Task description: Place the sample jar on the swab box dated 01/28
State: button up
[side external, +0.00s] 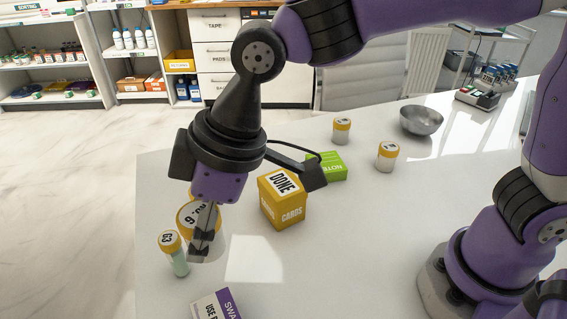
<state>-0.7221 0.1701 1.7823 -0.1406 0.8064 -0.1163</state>
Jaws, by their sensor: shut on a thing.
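A large clear jar with a yellow lid (186,213) and a white lid label stands out at the left of the table; I take it as the sample jar. My gripper (201,243) points down at it, shut on it, with the fingers covering part of its lid and side. I cannot tell whether its base touches the table. A white and purple swab box (218,304) lies at the bottom edge of the view, below the jar. It is cut off, and its text reads "SWA" and "USE F"; no date is readable.
A smaller yellow-lidded container (179,262) stands close left of the jar. A yellow "DONE CARDS" box (283,212) and a green box (331,167) stand to the right. Two small yellow-lidded jars (342,130) (387,157) and a metal bowl (421,121) are farther back. The table's front middle is clear.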

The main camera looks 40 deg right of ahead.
aim_at(213, 308)
jog(key=s+a+n+g, duration=0.1)
jog(key=s+a+n, duration=0.1)
jog(key=s, duration=0.5)
jog(key=s+a+r+n+g+y, duration=0.1)
jog(key=s+a+n, duration=0.1)
jog(key=s+n, duration=0.3)
jog(key=s, duration=0.2)
jog(key=shift+s, duration=0.3)
jog(key=w+f, duration=0.2)
jog(key=w, duration=0.1)
jog(key=w+f, duration=0.2)
jog(key=w, duration=0.2)
jog(key=w+d+f, duration=0.1)
jog(key=w+f, duration=0.1)
jog(key=w, duration=0.1)
jog(key=shift+w+f, duration=0.2)
jog(key=shift+w, duration=0.1)
jog(key=shift+f, duration=1.95)
jog(key=shift+f, duration=0.15)
jog(key=o, duration=1.1)
jog(key=shift+o, duration=0.2)
